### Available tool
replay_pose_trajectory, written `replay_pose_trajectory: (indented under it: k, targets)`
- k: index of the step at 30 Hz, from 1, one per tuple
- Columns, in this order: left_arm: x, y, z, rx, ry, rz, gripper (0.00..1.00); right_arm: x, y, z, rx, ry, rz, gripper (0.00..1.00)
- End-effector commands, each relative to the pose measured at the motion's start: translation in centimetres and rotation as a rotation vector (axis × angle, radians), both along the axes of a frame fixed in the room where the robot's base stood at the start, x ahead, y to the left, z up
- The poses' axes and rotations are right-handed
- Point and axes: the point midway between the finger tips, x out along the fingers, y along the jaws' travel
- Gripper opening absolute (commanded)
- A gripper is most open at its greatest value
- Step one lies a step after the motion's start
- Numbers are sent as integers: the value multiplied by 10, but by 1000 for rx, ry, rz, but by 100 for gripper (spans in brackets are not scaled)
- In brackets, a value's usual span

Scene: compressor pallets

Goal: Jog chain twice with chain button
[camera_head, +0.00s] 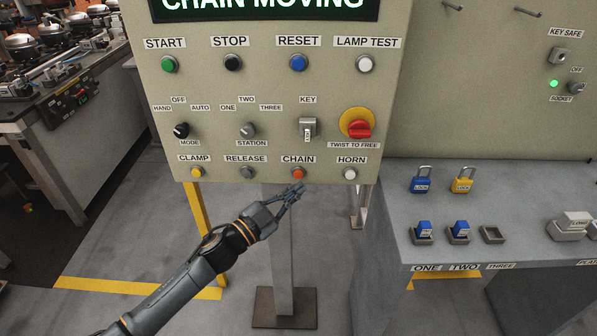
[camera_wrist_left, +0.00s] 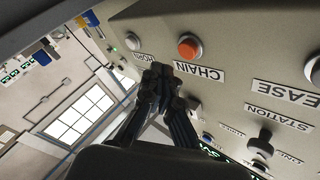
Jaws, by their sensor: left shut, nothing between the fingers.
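The orange chain button (camera_head: 298,173) is in the bottom row of the control panel (camera_head: 290,70), under the CHAIN label. It also shows in the left wrist view (camera_wrist_left: 189,46), close beyond my fingertips. The display (camera_head: 265,8) at the top reads CHAIN MOVING. My left gripper (camera_head: 298,190) is shut and empty. Its tips are just below the chain button in the head view; I cannot tell whether they touch it. In the left wrist view the shut fingers (camera_wrist_left: 160,75) lie beside the CHAIN label. My right gripper is not in view.
The release button (camera_head: 246,172) and horn button (camera_head: 350,173) flank the chain button. A red emergency stop (camera_head: 358,129) sits above the horn. A grey bench (camera_head: 450,190) with padlocks is on the right. A panel post (camera_head: 278,250) stands below; floor is open around it.

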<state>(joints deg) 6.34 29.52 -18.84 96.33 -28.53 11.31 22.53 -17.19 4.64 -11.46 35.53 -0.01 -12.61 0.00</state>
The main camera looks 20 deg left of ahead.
Motion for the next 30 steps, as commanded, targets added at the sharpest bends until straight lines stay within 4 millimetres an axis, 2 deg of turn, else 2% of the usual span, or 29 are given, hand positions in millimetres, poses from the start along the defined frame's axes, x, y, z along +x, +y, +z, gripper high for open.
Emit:
replay_pose_trajectory:
  k: [13, 30]
  targets:
    - [-41, -11, 2, -2, 0, 1, 0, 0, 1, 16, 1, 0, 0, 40]
    - [-44, -12, 1, 0, 0, 1, 0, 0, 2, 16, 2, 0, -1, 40]
